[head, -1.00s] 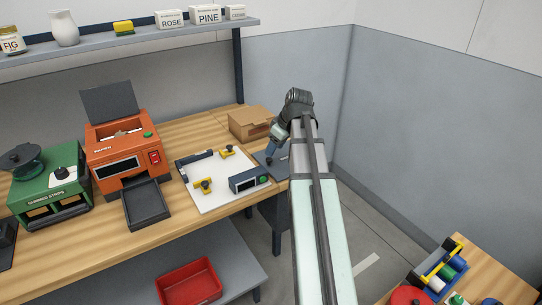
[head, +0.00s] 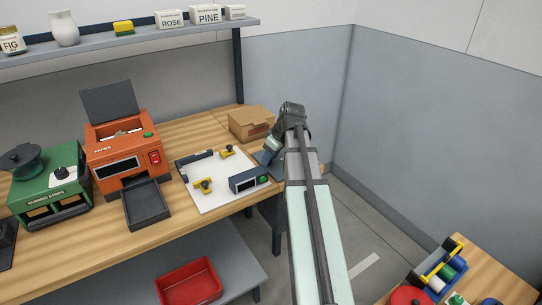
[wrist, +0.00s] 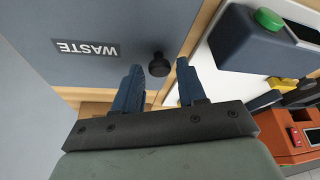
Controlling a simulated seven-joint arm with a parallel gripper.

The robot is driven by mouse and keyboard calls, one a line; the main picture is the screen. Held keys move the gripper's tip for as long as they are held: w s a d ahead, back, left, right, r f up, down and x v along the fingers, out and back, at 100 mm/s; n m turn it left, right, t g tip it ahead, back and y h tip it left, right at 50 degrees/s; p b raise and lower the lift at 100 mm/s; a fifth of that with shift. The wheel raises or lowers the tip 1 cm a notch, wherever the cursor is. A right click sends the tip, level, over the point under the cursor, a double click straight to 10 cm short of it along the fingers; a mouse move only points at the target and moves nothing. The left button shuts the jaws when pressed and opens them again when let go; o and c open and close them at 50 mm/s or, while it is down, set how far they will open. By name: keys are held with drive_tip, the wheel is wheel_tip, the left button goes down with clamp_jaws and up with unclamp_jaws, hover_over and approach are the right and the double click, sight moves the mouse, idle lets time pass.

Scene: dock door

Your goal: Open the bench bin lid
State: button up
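The bench bin lid (wrist: 85,25) is a flat blue-grey panel with a dark label reading WASTE and a round black knob (wrist: 159,65). It fills the upper left of the wrist view. My gripper (wrist: 160,72) is open with nothing held. Its two blue fingers point at the lid, with the knob showing between their tips; I cannot tell how far beyond the tips it is. In the head view a sliver of the lid (head: 262,158) shows on the bench's right end; my arm hides the rest. The lid looks shut and flat.
A white board (head: 213,203) with a dark box (head: 249,179) and yellow clamps lies left of the lid. A cardboard box (head: 251,123) stands behind it. An orange machine (head: 125,150) and a green one (head: 50,185) stand farther left. The grey wall is at the right.

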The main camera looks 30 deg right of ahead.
sight(280, 161)
clamp_jaws()
idle(0.4)
drive_tip(key=shift+w+d+r+y, duration=0.1)
drive_tip(key=shift+d+r+y, duration=0.3)
drive_tip(key=shift+r, duration=0.25)
drive_tip(key=d+r+m+y, duration=0.2)
drive_tip(key=d+r+y, duration=0.7)
drive_tip(key=shift+d+r+t, duration=0.35)
drive_tip(key=shift+t, duration=0.05)
